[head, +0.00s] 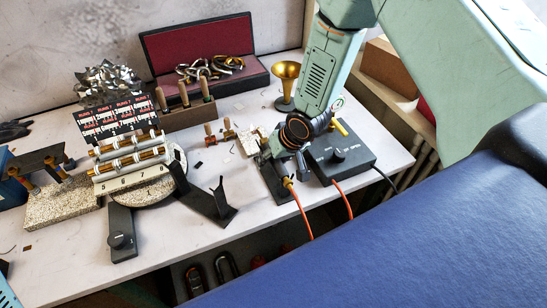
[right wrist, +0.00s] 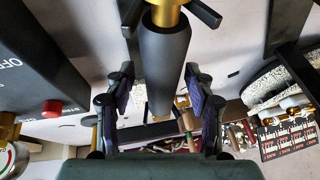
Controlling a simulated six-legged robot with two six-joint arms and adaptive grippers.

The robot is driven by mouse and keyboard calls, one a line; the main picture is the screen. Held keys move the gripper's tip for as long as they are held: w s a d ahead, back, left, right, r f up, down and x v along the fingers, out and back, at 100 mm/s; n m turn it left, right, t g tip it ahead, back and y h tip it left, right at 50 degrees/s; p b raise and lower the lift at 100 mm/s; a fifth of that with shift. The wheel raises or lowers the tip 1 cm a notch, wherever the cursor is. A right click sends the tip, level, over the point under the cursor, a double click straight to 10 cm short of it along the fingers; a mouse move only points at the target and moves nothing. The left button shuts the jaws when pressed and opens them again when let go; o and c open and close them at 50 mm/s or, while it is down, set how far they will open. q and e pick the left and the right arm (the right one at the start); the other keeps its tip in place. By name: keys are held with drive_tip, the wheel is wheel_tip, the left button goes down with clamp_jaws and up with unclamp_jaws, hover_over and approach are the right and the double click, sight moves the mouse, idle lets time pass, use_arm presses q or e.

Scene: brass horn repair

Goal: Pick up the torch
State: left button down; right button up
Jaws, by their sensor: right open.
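The torch has a dark tapered handle (right wrist: 166,65) with a brass collar, seen large in the right wrist view. In the head view its brass end (head: 287,182) shows with an orange hose running off the table front, and most of the torch is hidden by my right gripper. My right gripper (head: 293,147) is low over the torch, near the table's right end. In the right wrist view its two fingers (right wrist: 158,92) are open, one on each side of the handle, with gaps showing. My left gripper is not in view.
A black control box (head: 342,160) with a knob stands close right of my right gripper. A gold bell horn (head: 286,80) stands behind it. A black angled stand (head: 212,200) and a round fixture with brass tubes (head: 130,160) lie left. An open red-lined case (head: 205,55) is at the back.

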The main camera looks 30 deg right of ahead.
drive_tip(key=shift+s, duration=0.1)
drive_tip(key=shift+c, duration=1.4)
clamp_jaws()
